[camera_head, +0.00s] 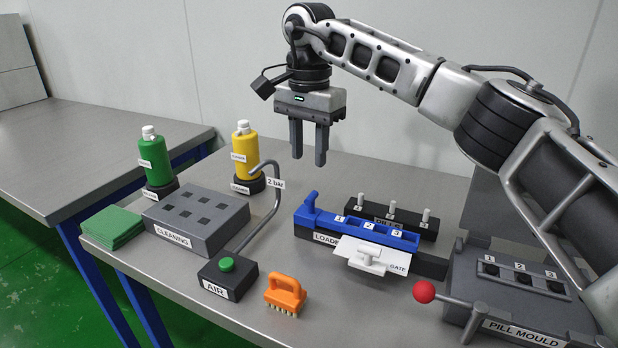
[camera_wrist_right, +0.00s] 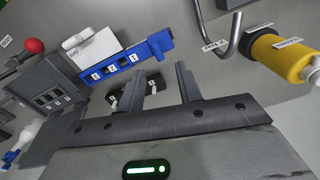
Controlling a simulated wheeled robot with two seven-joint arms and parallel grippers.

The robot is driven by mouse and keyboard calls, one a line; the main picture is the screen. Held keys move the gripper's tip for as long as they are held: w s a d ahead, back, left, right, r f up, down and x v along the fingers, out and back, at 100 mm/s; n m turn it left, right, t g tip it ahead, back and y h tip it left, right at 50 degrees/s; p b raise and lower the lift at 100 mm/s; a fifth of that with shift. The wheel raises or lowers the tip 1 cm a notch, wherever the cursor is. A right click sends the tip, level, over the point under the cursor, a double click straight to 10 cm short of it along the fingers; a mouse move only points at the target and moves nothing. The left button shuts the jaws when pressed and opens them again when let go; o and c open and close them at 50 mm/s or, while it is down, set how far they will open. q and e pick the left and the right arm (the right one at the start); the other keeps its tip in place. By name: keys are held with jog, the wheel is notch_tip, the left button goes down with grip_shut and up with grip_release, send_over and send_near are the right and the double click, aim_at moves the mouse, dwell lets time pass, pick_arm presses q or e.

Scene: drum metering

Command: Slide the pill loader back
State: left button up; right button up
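The pill loader is a blue bar (camera_head: 362,231) with slots labelled 1, 2 and 3 and an upright blue handle at its left end. It lies along a dark base labelled LOADER (camera_head: 430,264), with a white GATE piece (camera_head: 372,259) at its front. My right gripper (camera_head: 308,160) is open and empty, pointing down above and to the left of the loader, apart from it. In the right wrist view the blue bar (camera_wrist_right: 122,70) shows beyond the open fingers (camera_wrist_right: 160,85). My left gripper is not in view.
A dark block with several white pegs (camera_head: 386,216) stands behind the loader. The pill mould (camera_head: 515,290) with a red-knobbed lever is at right. Left are the cleaning block (camera_head: 196,220), the AIR unit with its bent pipe (camera_head: 227,277), an orange brush (camera_head: 285,294) and green and yellow bottles.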

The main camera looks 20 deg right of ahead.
notch_tip(320, 180, up, 6)
jog(key=shift+f+p, duration=0.1)
jog(key=shift+p, duration=0.2)
